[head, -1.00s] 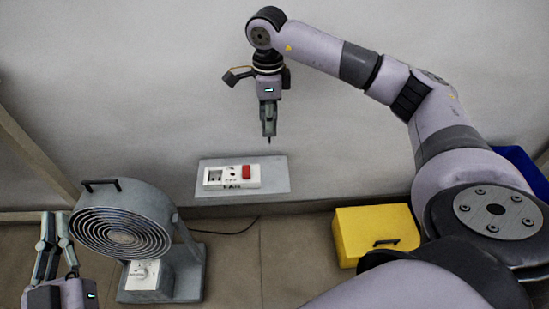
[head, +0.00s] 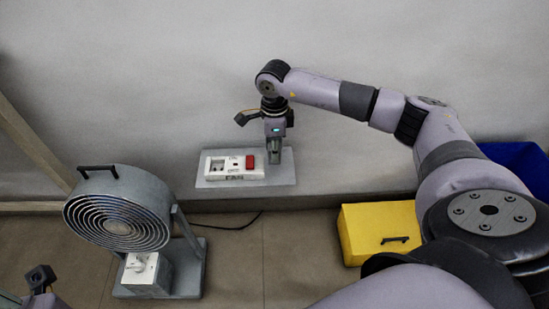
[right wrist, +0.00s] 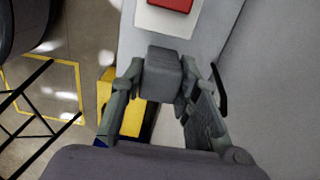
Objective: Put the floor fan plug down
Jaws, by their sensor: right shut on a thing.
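The floor fan (head: 118,222) stands on the floor at the left of the head view. My right gripper (head: 273,155) points down at the grey shelf (head: 288,182), just right of the red switch. In the right wrist view the gripper (right wrist: 163,88) is shut on a dark grey block, which I take to be the floor fan plug (right wrist: 163,72). Whether the plug touches the shelf I cannot tell. Only a small part of my left arm shows at the lower left; its fingers are out of view.
A white socket box (head: 222,168) with a red switch (head: 250,161) sits on the shelf, close left of the right gripper. A yellow box (head: 378,234) and a blue bin (head: 515,165) stand at the right. A dark cable (head: 240,229) lies on the floor. The shelf's right end is clear.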

